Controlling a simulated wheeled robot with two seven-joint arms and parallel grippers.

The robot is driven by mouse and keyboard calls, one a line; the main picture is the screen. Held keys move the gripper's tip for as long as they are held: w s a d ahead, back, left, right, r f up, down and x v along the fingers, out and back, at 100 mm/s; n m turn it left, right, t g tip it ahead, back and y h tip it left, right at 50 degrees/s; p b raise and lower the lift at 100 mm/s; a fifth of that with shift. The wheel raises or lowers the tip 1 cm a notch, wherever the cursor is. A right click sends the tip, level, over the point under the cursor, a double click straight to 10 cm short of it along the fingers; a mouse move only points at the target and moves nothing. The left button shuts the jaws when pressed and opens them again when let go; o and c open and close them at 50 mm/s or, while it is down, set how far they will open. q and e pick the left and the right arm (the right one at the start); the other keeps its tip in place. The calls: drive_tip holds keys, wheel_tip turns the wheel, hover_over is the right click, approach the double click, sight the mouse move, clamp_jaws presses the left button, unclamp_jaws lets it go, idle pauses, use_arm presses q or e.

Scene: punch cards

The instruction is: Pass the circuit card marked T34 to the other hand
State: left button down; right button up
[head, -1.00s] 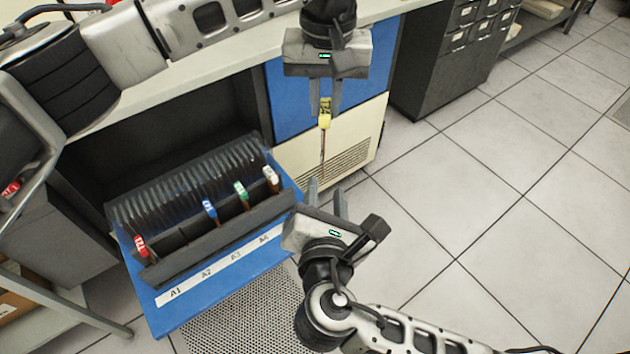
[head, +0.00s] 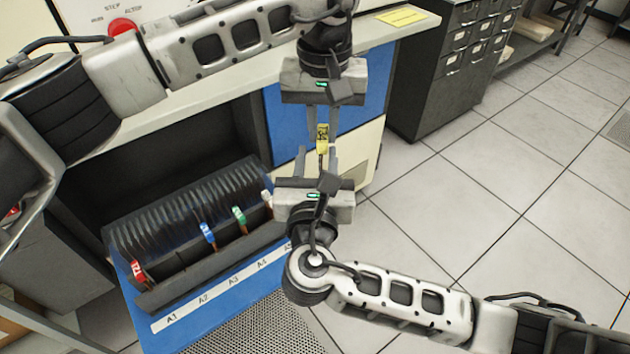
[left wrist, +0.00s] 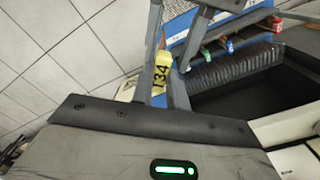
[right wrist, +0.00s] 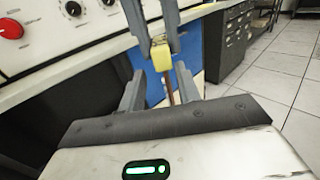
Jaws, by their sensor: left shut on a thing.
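The T34 card has a yellow handle (head: 323,138) with a thin brown board below it. My left gripper (head: 321,126) is shut on this handle and holds the card in the air, hanging down. Part of the mark, "34", reads in the left wrist view on the handle (left wrist: 161,76). My right gripper (head: 317,158) points up from below and is open. In the right wrist view the brown board (right wrist: 169,92) stands between the two spread fingers of the right gripper (right wrist: 159,88), just below the handle. The board's lower end is hidden in the head view.
A blue card drawer (head: 215,308), labelled in slots, stands pulled out at the lower left. It holds cards with red (head: 138,270), blue (head: 207,232), green (head: 239,215) and white handles. A worktop lies behind the left arm. The tiled floor at right is clear.

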drive_tip(key=shift+w+d, duration=0.15)
drive_tip(key=shift+w, duration=0.95)
clamp_jaws()
use_arm(q)
drive_tip(key=c, duration=1.3)
unclamp_jaws()
